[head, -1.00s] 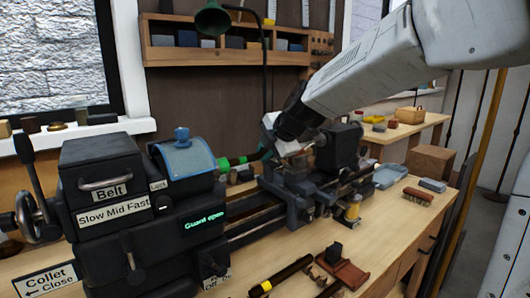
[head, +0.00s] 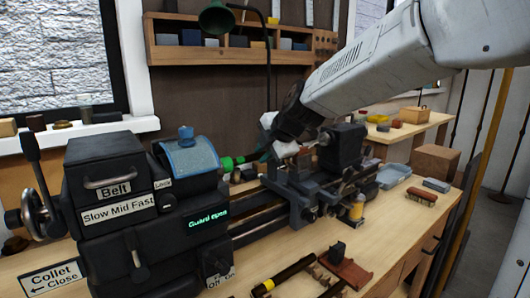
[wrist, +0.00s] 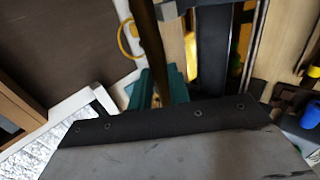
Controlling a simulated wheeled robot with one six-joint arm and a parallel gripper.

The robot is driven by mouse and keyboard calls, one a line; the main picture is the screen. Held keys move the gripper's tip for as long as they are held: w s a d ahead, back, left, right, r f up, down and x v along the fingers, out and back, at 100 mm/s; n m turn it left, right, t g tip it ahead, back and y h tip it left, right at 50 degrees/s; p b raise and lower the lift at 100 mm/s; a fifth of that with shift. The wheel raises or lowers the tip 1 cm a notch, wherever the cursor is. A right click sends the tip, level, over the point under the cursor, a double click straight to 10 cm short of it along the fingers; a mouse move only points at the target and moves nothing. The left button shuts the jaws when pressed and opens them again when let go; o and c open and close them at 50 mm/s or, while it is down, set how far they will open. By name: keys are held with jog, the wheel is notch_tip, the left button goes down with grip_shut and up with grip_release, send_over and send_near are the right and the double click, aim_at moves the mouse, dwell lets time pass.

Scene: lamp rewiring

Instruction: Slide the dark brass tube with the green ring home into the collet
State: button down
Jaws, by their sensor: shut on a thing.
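My gripper (head: 266,153) is shut on the dark brass tube and holds it level beside the lathe headstock. The tube's green ring (head: 227,163) shows just right of the headstock, between it and my gripper. The collet mouth is hidden by the headstock and blue guard, so I cannot tell how deep the tube's end sits. In the wrist view the dark tube (wrist: 148,40) runs up from between the teal jaws (wrist: 160,92).
The blue guard (head: 188,158) tops the headstock, which shows "Guard open". The collet lever (head: 32,155) stands at the left. A dark tube with a yellow ring (head: 263,287) lies on the front bench. The tool carriage (head: 296,187) is below my gripper.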

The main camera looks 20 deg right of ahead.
jog(key=shift+s+a, duration=0.2)
jog(key=shift+a, duration=0.45)
jog(key=c, duration=1.2)
grip_release()
jog(key=shift+c, duration=0.2)
jog(key=v, duration=0.8)
jog(key=s+d+f+m+g+h, duration=0.1)
jog(key=s+f+m+g, duration=0.1)
jog(key=s+f+m, duration=0.2)
jog(key=s+d+f+m+g+h, duration=0.1)
jog(key=s+f+m+g, duration=0.2)
jog(key=s+m, duration=0.7)
jog(key=s+d+f+m+g, duration=0.2)
jog(key=s+f+m, duration=0.4)
jog(key=s, duration=1.1)
jog(key=shift+f+m+g+h, duration=0.15)
jog(key=shift+m+g+h, duration=0.2)
jog(key=shift+m, duration=0.45)
